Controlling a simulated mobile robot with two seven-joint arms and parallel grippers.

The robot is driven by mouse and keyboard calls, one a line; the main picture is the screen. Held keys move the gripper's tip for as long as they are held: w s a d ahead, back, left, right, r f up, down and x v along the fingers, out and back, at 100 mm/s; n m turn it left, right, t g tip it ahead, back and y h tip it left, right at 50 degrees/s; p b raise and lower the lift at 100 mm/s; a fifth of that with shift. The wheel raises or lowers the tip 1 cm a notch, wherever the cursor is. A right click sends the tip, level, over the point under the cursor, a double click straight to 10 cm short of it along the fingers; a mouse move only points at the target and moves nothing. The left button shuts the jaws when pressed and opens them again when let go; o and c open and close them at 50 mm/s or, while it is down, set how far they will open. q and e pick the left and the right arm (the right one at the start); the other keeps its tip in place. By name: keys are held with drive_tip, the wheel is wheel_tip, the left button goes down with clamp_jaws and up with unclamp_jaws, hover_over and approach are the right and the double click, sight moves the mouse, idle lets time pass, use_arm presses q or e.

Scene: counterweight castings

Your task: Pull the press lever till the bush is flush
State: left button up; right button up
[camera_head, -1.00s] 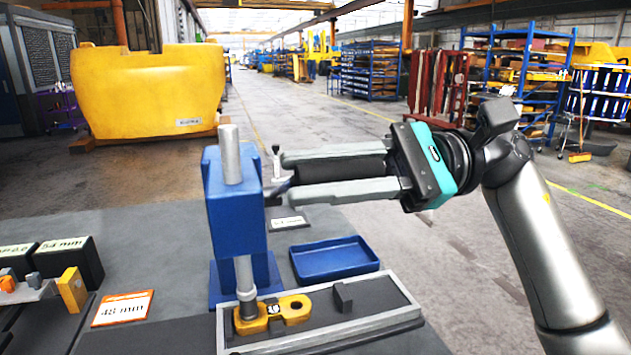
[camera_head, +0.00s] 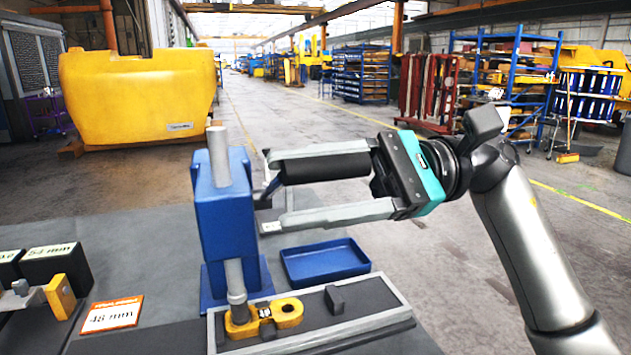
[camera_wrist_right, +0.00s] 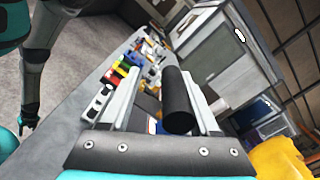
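The blue press (camera_head: 225,215) stands on the bench. Its grey ram (camera_head: 235,278) comes down onto the left end of a yellow casting (camera_head: 285,313) in a grey fixture tray (camera_head: 383,325). I cannot make out the bush or whether it is flush under the ram. The press lever's black grip (camera_head: 325,167) points right, roughly level; it also shows in the right wrist view (camera_wrist_right: 178,100). My right gripper (camera_head: 272,192) is open around the grip, which lies near the upper finger with a clear gap to the lower one.
A blue tray (camera_head: 325,262) lies right of the press. An orange-edged 48 mm card (camera_head: 112,314) and dark blocks (camera_head: 57,266) are at the left of the bench. A yellow counterweight (camera_head: 138,95) stands on the floor behind. The floor right of the bench is open.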

use_arm(q)
drive_tip(key=shift+s, duration=0.25)
use_arm(e)
drive_tip(key=shift+w+d, duration=0.1)
drive_tip(key=shift+d, duration=0.2)
use_arm(q)
drive_tip(key=shift+w+a+f, duration=0.1)
drive_tip(key=shift+w+a, duration=0.05)
drive_tip(key=shift+w, duration=0.45)
use_arm(e)
drive_tip(key=v, duration=1.4)
drive_tip(key=shift+d, duration=0.35)
